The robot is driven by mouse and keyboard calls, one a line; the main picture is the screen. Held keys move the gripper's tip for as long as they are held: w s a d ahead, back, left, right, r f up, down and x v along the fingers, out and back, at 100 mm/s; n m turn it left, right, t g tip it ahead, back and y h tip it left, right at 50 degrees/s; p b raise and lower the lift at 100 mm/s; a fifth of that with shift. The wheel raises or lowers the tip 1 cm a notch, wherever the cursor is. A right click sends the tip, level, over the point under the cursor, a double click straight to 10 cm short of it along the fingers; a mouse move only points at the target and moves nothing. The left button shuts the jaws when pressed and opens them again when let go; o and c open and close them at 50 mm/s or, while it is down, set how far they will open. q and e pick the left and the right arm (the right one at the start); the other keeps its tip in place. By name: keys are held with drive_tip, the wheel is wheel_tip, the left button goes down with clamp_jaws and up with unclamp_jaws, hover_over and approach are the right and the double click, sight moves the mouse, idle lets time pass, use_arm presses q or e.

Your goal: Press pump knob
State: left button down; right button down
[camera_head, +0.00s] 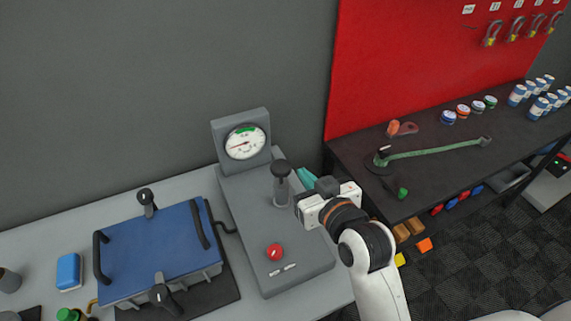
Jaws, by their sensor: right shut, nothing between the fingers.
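The pump knob (281,168) is a black round cap on a grey cylinder with a pale lower part. It stands upright on the grey pump unit (250,210), below a gauge (245,142) with a white dial. A red button (275,252) sits lower on the same unit. My right gripper (304,203) is shut and empty. In the picture it is just right of and below the knob, close to the cylinder's base; whether it touches the cylinder is hard to tell. My left gripper is not in view.
A blue case (160,250) with black handles and clamps lies left of the pump. A blue box (69,271) is further left. A dark shelf (440,165) with cans, lids and a green strap stands right. Bare grey bench top (110,212) shows behind the case.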

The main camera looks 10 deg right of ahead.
drive_tip(key=p, duration=0.3)
hover_over(286, 172)
wheel_tip(286, 172, down, 2)
wheel_tip(286, 172, down, 4)
drive_tip(key=shift+r+p, duration=0.2)
drive_tip(key=shift+p, duration=0.2)
drive_tip(key=shift+s+f, duration=0.1)
drive_tip(key=shift+f, duration=0.4)
